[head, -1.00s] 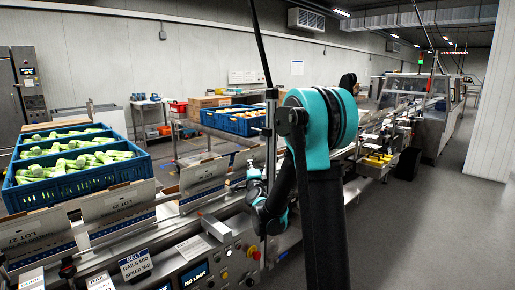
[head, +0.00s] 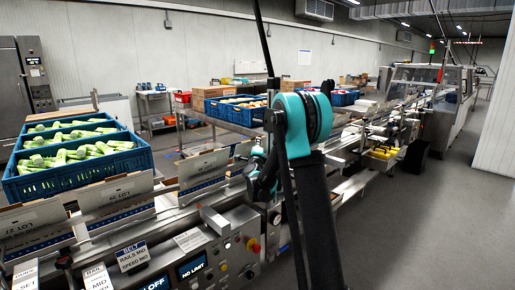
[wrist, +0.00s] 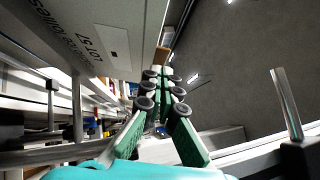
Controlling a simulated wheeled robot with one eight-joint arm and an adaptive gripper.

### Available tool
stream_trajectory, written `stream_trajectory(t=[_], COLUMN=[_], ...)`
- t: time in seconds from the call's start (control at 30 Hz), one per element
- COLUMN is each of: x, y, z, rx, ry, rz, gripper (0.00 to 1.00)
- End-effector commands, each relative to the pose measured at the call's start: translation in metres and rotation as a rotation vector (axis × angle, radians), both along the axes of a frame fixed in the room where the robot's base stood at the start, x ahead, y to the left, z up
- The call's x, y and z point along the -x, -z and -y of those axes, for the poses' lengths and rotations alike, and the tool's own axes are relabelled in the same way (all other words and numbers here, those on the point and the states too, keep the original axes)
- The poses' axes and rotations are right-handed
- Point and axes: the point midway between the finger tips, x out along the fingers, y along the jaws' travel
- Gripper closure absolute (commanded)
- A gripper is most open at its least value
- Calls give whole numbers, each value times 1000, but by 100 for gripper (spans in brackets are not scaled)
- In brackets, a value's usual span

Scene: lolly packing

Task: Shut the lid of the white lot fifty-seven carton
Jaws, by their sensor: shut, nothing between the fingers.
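The white carton marked LOT 57 (wrist: 100,35) fills the upper left of the wrist view as a broad pale panel with dark lettering and a small label. I cannot tell whether this panel is its lid, and its other sides are out of view. My gripper (wrist: 162,78) has green fingers that are shut and empty. Its tips show beside the panel's right edge; I cannot tell whether they touch it. In the head view my arm hides the gripper, and I cannot pick out the LOT 57 carton there.
Pale cartons (head: 118,192) with raised flaps stand along the conveyor. Blue crates of green-wrapped lollies (head: 75,158) stand behind them at left. A control panel (head: 225,255) with buttons is in front. Grey floor (head: 440,230) is clear at right.

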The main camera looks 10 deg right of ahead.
Motion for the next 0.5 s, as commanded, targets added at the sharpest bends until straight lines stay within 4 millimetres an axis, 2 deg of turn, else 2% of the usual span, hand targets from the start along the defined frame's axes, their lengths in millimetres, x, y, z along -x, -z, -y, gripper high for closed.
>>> stream_trajectory(t=[0.13, 0.5], x=[-7, -9], y=[-2, -3], z=[2, 0], rx=[0, 0], ry=[0, 0], rz=[0, 0], gripper=[100, 100])
